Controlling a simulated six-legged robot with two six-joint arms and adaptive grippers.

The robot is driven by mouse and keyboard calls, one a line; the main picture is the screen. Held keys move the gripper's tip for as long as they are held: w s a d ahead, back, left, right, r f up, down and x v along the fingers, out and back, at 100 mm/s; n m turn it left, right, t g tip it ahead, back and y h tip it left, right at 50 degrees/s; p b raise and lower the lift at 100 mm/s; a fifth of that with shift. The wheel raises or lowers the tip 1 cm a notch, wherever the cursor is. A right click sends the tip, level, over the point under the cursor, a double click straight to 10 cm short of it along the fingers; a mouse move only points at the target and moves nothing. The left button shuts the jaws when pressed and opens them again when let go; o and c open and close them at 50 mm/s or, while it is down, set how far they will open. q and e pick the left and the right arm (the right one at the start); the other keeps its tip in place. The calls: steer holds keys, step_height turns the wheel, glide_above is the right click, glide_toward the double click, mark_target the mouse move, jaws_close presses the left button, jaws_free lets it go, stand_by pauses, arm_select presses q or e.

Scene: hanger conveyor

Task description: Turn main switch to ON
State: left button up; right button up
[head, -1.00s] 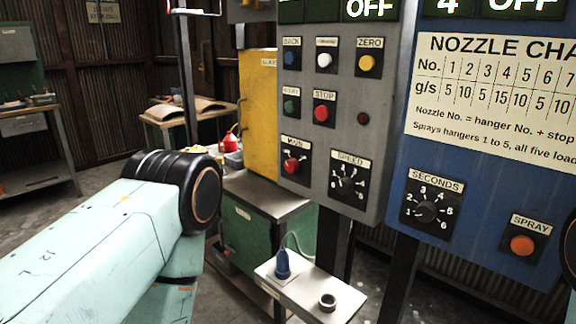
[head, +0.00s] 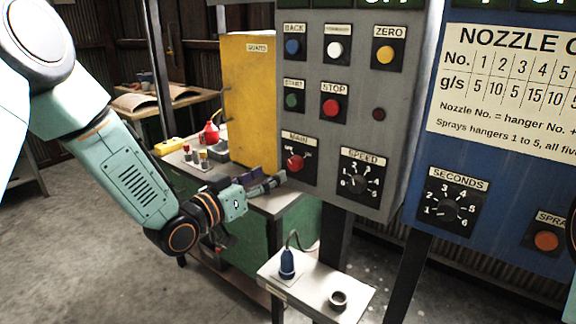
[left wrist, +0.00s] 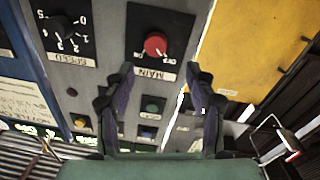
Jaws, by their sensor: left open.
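The main switch is a red round knob (head: 295,163) on a black plate labelled MAIN, low on the left of the grey control panel (head: 335,205). The red knob (left wrist: 155,45) is also near the top middle of the left wrist view, where the panel appears upside down. I cannot tell which mark the knob points to. My left gripper (head: 268,182) is open and empty, just left of and slightly below the knob in the head view. Its two fingers (left wrist: 160,75) point toward the MAIN plate, apart from the knob. My right gripper is out of view.
The SPEED dial (head: 359,181) is right of the main switch, and the STOP button (head: 332,107) is above. A yellow cabinet (head: 250,110) stands behind the left gripper.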

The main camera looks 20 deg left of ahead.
mark_target(292, 164)
arm_select(q)
steer(key=x, duration=0.3)
steer(key=d+x, duration=0.1)
steer(key=x, duration=0.3)
steer(key=shift+s+f, duration=0.1)
steer(key=shift+s, duration=0.15)
steer(key=shift+w+a, duration=0.25)
steer(key=shift+a, duration=0.15)
steer(key=shift+d, duration=0.5)
steer(key=shift+c, duration=1)
steer(key=shift+a, duration=0.4)
steer(key=c, duration=0.5)
steer(key=shift+d, duration=0.25)
steer(key=shift+c, duration=1.2)
steer(key=shift+a, duration=0.1)
steer(key=shift+c, duration=1.1)
